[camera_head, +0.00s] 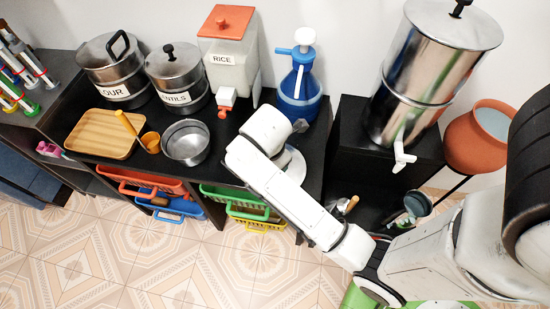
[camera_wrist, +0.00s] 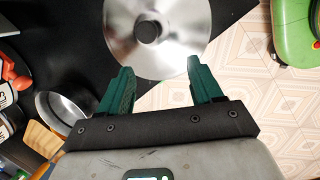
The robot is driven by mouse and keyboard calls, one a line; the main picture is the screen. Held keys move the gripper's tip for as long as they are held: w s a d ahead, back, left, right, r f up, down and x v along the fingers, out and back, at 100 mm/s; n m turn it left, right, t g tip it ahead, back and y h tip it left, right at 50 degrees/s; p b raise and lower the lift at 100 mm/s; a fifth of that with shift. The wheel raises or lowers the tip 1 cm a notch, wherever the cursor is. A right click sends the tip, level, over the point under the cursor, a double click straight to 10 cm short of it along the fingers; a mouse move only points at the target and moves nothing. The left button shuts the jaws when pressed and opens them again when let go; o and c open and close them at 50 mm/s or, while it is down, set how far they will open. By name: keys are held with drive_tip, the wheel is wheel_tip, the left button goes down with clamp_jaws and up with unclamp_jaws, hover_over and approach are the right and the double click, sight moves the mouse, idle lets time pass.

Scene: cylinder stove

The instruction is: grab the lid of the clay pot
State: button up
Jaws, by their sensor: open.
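A shiny round metal lid (camera_wrist: 178,22) with a dark round knob (camera_wrist: 147,32) lies on the black counter in the wrist view, near the counter's edge. In the head view only part of the lid (camera_head: 294,167) shows beside my arm. The orange-brown clay pot (camera_head: 472,146) stands at the far right of the head view, with its top open and a greyish inside showing. My gripper (camera_wrist: 160,72) is open and empty, its two green fingers pointing toward the lid, with the knob beyond the fingertips. My arm hides the gripper in the head view.
A metal bowl (camera_head: 186,142), wooden tray (camera_head: 102,134), rice dispenser (camera_head: 228,52), blue jug (camera_head: 299,92) and two metal pots share the black counter (camera_head: 215,172). A steel water dispenser (camera_head: 428,75) stands right on a black stand. Tiled floor (camera_head: 110,255) in front is clear.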

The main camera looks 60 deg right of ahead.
drive_tip(key=d+n, duration=0.1)
drive_tip(key=w+d+f+n+p, duration=0.1)
drive_tip(key=n, duration=0.1)
drive_tip(key=w+d+n, duration=0.1)
drive_tip(key=shift+f+n+g+h, duration=0.3)
drive_tip(key=shift+f, duration=0.1)
drive_tip(key=shift+x, duration=2.7)
drive_tip(key=shift+s, duration=0.2)
clamp_jaws()
